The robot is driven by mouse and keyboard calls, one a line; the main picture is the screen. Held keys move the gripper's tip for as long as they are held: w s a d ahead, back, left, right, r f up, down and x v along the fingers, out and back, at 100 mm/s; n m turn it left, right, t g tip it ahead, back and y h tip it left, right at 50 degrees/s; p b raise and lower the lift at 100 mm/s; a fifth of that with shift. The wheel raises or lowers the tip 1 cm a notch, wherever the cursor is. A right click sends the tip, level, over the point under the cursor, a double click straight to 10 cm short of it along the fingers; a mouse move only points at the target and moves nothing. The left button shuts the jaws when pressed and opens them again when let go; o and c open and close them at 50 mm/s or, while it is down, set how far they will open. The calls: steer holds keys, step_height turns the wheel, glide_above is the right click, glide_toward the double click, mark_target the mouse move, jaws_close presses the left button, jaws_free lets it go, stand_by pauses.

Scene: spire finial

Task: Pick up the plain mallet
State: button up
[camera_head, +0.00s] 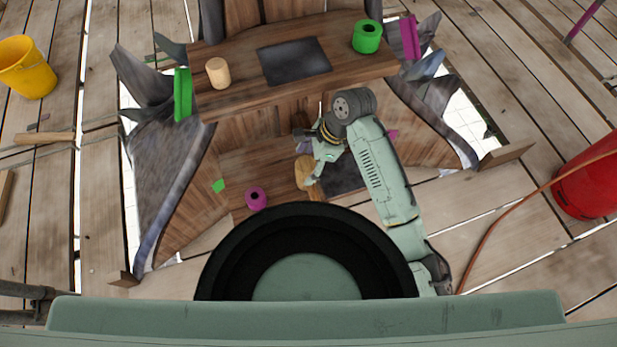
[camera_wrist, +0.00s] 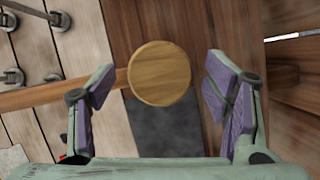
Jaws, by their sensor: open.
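A plain light-wood piece with a round face, which looks like the mallet (camera_wrist: 160,73), lies between my gripper's fingers in the wrist view. In the head view the mallet (camera_head: 304,171) stands on the lower wooden step, partly hidden by my gripper (camera_head: 316,168). My gripper (camera_wrist: 160,85) is open, with one purple-padded finger on each side of the round face and a visible gap on both sides. I cannot tell how far the fingertips are above it.
A dark plate (camera_head: 344,174) and a magenta ring (camera_head: 256,198) lie on the lower step. The upper shelf (camera_head: 240,97) holds a pale wooden cylinder (camera_head: 217,73), a dark plate (camera_head: 295,61) and a green cylinder (camera_head: 367,37). A yellow bucket (camera_head: 27,68) stands left.

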steer(key=shift+a+f, duration=0.15)
steer(key=shift+f, duration=0.25)
steer(key=shift+c, duration=0.2)
steer(key=shift+r, duration=0.1)
steer(key=c, duration=1.3)
